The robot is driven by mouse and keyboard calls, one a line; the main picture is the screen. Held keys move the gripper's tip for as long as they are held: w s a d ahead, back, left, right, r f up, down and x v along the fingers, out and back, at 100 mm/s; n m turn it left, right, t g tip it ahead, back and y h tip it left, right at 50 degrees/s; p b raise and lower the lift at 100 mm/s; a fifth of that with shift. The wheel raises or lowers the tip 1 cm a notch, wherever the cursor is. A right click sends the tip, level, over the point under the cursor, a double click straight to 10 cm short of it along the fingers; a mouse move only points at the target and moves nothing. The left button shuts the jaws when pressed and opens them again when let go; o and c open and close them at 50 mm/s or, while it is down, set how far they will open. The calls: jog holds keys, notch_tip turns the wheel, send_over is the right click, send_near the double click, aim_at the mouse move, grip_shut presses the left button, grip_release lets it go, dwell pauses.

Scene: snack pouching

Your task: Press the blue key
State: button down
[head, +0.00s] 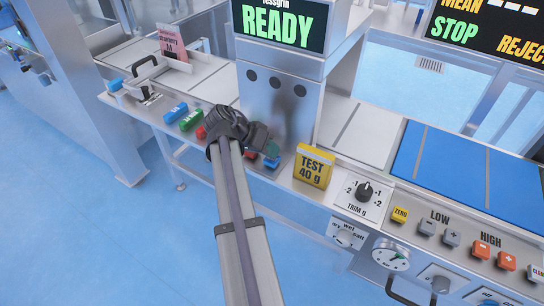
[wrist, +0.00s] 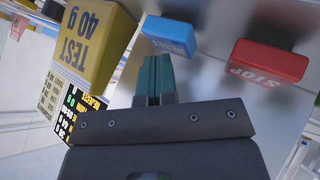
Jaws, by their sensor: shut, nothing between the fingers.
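A blue key (wrist: 168,36) with small lettering I cannot read sits on the steel panel, between the yellow TEST 40 g block (wrist: 92,42) and the red STOP key (wrist: 266,62). In the head view this blue key (head: 272,161) shows just below my gripper, partly covered by the arm. My gripper (head: 266,146) is shut and empty. Its teal fingers (wrist: 153,78) point toward the blue key in the wrist view, and a gap seems to remain between them. Another blue key (head: 176,112) sits farther left on the same ledge.
A green key (head: 191,121) and a red key (head: 201,132) sit left of my gripper. The yellow TEST block (head: 313,167) and TRIM knob (head: 364,191) stand to the right. A steel housing with a READY screen (head: 283,23) rises just behind my gripper.

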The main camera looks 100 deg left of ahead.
jog(key=shift+r+p, duration=0.4)
jog(key=shift+r, duration=0.25)
notch_tip(320, 180, up, 5)
jog(key=p, duration=0.5)
jog(key=shift+r, duration=0.1)
dwell(0.3)
